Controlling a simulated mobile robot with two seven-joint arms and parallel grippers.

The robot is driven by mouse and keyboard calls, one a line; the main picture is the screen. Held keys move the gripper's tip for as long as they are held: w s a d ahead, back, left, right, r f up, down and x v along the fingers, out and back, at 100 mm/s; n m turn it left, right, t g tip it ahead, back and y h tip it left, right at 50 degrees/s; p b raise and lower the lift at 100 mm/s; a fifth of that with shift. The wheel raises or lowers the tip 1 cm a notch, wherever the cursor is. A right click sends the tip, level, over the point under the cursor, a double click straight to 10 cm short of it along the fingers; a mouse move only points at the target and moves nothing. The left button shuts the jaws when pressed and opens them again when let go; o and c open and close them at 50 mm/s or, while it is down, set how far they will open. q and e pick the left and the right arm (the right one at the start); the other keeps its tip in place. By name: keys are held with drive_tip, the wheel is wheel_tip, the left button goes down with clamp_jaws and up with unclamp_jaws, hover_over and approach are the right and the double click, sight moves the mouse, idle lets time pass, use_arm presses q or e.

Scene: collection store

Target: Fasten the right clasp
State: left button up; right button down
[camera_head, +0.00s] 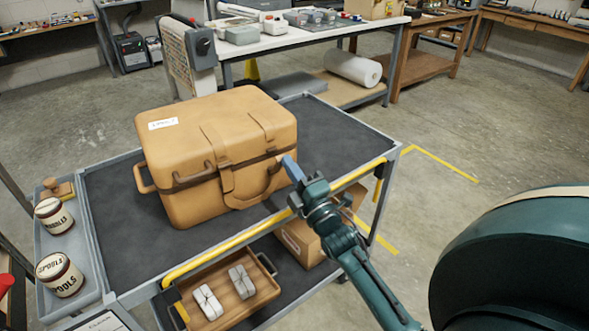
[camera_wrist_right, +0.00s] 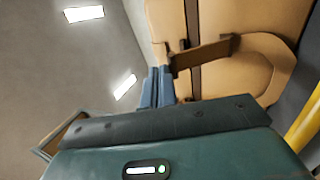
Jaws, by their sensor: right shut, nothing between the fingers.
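A tan case (camera_head: 215,130) with a closed lid stands on the dark top of a cart. A brown band runs along its front seam, with a carry handle (camera_head: 262,188) below. A left strap (camera_head: 226,180) crosses the seam. The right clasp is largely hidden behind my right gripper (camera_head: 290,168) in the head view. In the right wrist view a brown strap (camera_wrist_right: 205,54) crosses the dark seam, its end close to the blue fingertips (camera_wrist_right: 160,75). These fingers are together and hold nothing; whether they touch the strap I cannot tell. My left gripper is out of view.
The cart has a yellow front rail (camera_head: 215,255). A side tray holds two labelled jars (camera_head: 55,218). A lower shelf carries a wooden tray (camera_head: 225,300) and a cardboard box (camera_head: 300,240). The cart top (camera_head: 335,130) right of the case is clear.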

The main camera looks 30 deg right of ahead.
drive_tip(key=shift+w+r, duration=0.6)
drive_tip(key=shift+w, duration=0.05)
drive_tip(key=shift+f, duration=0.1)
idle(0.8)
